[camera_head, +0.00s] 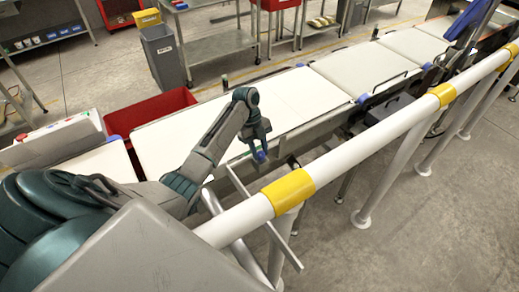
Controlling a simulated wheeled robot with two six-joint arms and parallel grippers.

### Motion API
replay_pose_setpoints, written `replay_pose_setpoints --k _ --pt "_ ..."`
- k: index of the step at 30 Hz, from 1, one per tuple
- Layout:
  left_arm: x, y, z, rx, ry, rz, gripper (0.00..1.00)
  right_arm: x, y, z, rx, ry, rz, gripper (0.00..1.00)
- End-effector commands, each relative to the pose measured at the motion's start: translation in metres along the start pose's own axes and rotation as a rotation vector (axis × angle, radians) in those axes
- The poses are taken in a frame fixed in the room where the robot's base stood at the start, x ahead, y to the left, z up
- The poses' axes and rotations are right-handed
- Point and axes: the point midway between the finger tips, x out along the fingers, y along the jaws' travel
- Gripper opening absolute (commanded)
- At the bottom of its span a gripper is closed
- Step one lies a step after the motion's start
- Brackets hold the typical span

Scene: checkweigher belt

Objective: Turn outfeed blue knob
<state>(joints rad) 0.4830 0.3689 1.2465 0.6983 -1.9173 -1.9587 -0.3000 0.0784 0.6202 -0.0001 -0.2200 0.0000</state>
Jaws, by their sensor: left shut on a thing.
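A blue knob (261,156) sits at the front edge of the white conveyor belt (185,138), low beside the frame. My left gripper (259,146) points down from above and is shut on this knob. The fingers hide part of the knob, so its turned angle cannot be told. Other blue knobs show along the conveyor: one at the near left end (114,138), one on the front edge farther along (363,98). My right gripper does not show.
A white guard rail with yellow bands (289,190) runs along the front of the conveyor, close to my left gripper. A red bin (160,106) stands behind the belt. A grey waste bin (163,57) and steel tables stand farther back. Open floor lies at the right.

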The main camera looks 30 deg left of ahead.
Motion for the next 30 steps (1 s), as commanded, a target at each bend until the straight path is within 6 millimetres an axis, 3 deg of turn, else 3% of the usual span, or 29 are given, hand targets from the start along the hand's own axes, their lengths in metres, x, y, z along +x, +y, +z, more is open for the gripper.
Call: replay_pose_setpoints --k 18,30 --pt "-0.003 0.004 -0.002 -0.368 -0.001 -0.155 0.06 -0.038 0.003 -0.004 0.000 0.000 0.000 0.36" --pt "-0.002 0.004 -0.002 -0.536 -0.001 -0.225 0.06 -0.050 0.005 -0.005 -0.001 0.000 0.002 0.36"
